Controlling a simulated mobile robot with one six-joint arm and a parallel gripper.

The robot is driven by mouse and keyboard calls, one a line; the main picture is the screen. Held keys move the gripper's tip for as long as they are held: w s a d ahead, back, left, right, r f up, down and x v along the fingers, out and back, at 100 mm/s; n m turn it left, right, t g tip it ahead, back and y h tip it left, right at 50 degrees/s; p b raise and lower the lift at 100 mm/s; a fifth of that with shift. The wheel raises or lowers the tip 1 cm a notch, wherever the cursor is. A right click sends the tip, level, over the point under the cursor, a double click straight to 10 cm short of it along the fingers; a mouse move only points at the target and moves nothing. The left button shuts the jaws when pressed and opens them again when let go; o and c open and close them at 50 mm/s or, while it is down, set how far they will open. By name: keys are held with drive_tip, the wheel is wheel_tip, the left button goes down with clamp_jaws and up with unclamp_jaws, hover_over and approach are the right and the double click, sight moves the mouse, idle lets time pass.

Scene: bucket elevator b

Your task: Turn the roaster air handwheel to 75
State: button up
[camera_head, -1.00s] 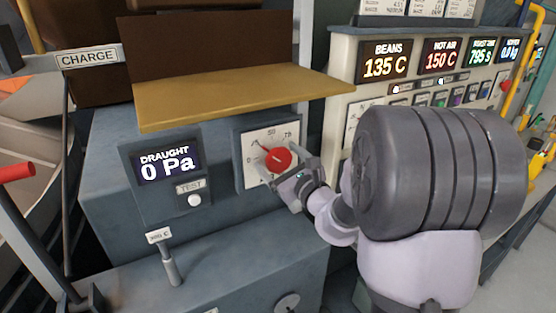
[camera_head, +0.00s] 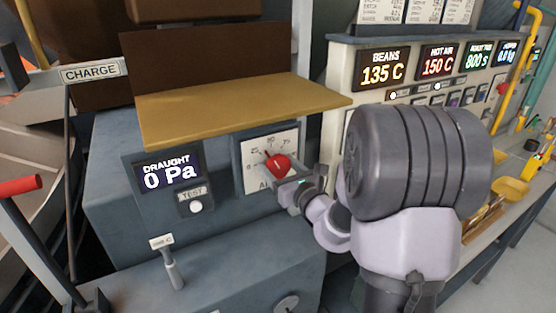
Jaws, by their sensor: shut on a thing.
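The red air handwheel (camera_head: 279,161) is a round knob on a white square dial plate (camera_head: 251,180) in a dark frame, below the yellow shelf. The dial carries small scale numbers around the wheel; 25, 50 and 75 seem legible. The wheel's pointer tip aims up and left, roughly between 25 and 50; the exact reading is too small to tell. My gripper (camera_head: 284,172) reaches in from the lower right and is shut on the handwheel. Its jaws and arm hide the wheel's lower right side and part of the plate.
The draught display (camera_head: 169,172) reads 0 Pa, with a white TEST button (camera_head: 196,207) below it. The yellow shelf (camera_head: 240,108) overhangs the dial. A small lever (camera_head: 170,262) stands at lower left. The panel with the BEANS display (camera_head: 382,71) is at right, partly behind my arm.

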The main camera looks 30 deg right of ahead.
drive_tip(key=m+p, duration=0.3)
drive_tip(key=shift+r+m+p, duration=0.25)
drive_tip(key=shift+m+p, duration=0.05)
drive_tip(key=m+p, duration=0.4)
drive_tip(key=shift+d+m+p, duration=0.1)
drive_tip(key=shift+m+p, duration=0.2)
drive_tip(key=shift+p, duration=0.1)
drive_tip(key=m+p, duration=0.3)
drive_tip(key=shift+f, duration=0.1)
drive_tip(key=shift+f+m+p, duration=0.2)
drive_tip(key=shift+m+p, duration=1.1)
drive_tip(key=o, duration=1.4)
drive_tip(key=shift+s, duration=0.1)
